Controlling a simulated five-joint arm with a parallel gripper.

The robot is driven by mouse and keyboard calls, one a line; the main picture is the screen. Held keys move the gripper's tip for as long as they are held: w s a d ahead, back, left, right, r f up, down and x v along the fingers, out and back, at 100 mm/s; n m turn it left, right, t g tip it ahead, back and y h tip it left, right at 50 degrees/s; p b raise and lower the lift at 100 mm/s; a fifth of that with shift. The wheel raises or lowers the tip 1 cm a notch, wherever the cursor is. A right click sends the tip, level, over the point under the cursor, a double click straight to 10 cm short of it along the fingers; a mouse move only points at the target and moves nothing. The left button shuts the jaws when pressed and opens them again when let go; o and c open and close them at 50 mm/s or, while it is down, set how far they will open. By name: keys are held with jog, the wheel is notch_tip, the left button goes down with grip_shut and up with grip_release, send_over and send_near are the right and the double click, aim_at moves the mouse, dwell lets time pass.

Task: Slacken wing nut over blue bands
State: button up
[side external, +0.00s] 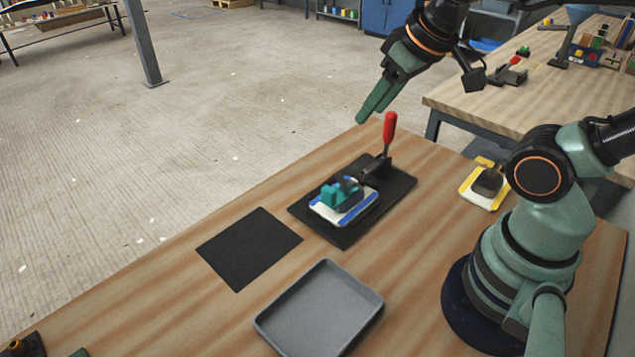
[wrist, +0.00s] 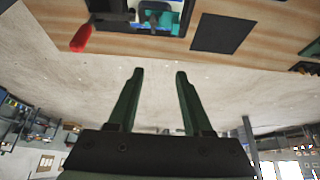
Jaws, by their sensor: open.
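A white plate with blue bands (side external: 322,212) lies on a black base board (side external: 341,238), with a teal block (side external: 338,194) on top. A clamp with an upright red handle (side external: 390,127) stands at the board's back; its dark arm (side external: 366,173) reaches toward the block. In the wrist view the red handle (wrist: 82,38) is upper left and the board (wrist: 182,27) is at the top edge. A wing nut is too small to make out. My gripper (side external: 368,117) is open and empty, high above and behind the clamp; its spread fingers (wrist: 160,73) show nothing between them.
A second plate with yellow bands (side external: 468,192) carries a dark piece (side external: 488,181) near my base. A black mat (side external: 248,248) and an empty grey tray (side external: 318,309) lie in front. Another bench (side external: 480,100) stands behind. Bare wood separates the mat and tray.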

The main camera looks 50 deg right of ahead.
jog(key=shift+o, duration=0.7)
jog(key=m+g, duration=0.6)
jog(key=m, duration=2.5)
send_over(346, 181)
notch_tip(346, 181, down, 7)
notch_tip(346, 181, down, 12)
jog(key=shift+f, duration=0.1)
grip_shut()
